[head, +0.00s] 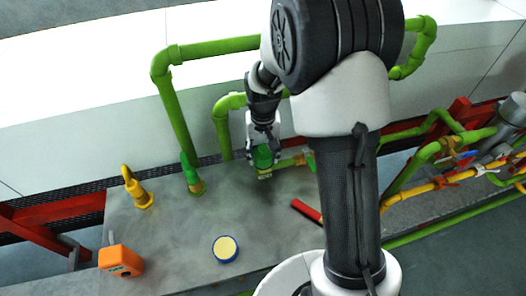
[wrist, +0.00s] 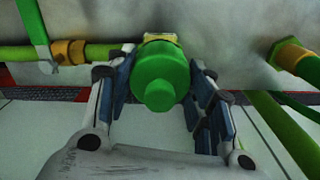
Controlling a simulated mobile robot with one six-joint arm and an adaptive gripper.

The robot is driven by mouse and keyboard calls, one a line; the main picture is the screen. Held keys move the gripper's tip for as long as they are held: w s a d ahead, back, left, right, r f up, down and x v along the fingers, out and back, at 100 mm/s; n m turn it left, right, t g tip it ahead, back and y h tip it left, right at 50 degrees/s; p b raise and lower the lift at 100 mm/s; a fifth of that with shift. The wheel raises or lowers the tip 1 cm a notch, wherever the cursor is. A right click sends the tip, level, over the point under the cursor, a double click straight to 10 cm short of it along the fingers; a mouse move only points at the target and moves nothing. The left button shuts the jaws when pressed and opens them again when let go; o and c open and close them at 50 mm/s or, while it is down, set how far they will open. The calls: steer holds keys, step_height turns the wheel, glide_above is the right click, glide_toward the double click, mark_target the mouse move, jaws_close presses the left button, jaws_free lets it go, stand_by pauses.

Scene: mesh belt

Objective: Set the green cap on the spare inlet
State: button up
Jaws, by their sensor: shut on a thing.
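The green cap (head: 263,157) is held between the fingers of my gripper (head: 263,148), over the grey bench top. In the wrist view the cap (wrist: 160,72) sits between the two finger pads of my gripper (wrist: 163,95), its narrower round knob toward the camera. A brass-coloured fitting, which looks like the spare inlet (head: 265,175), shows just below the cap; only its edge (wrist: 160,36) shows beyond the cap in the wrist view. The cap hides most of it, and I cannot tell whether the cap is seated on it or just above it.
A green pipe with a brass collar (wrist: 70,52) runs beside the fitting. Green pipes (head: 180,115) rise behind. A yellow elbow (head: 136,190), an orange box (head: 120,260), a blue-rimmed yellow disc (head: 225,249) and a red bar (head: 306,210) are on the bench, with bare surface between.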

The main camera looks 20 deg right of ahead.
steer(key=shift+f+b, duration=0.4)
steer(key=shift+f, duration=0.25)
stand_by(0.6)
steer(key=o, duration=0.8)
steer(key=shift+c, duration=0.2)
steer(key=shift+r+p, duration=4.25)
steer(key=shift+r, duration=1.3)
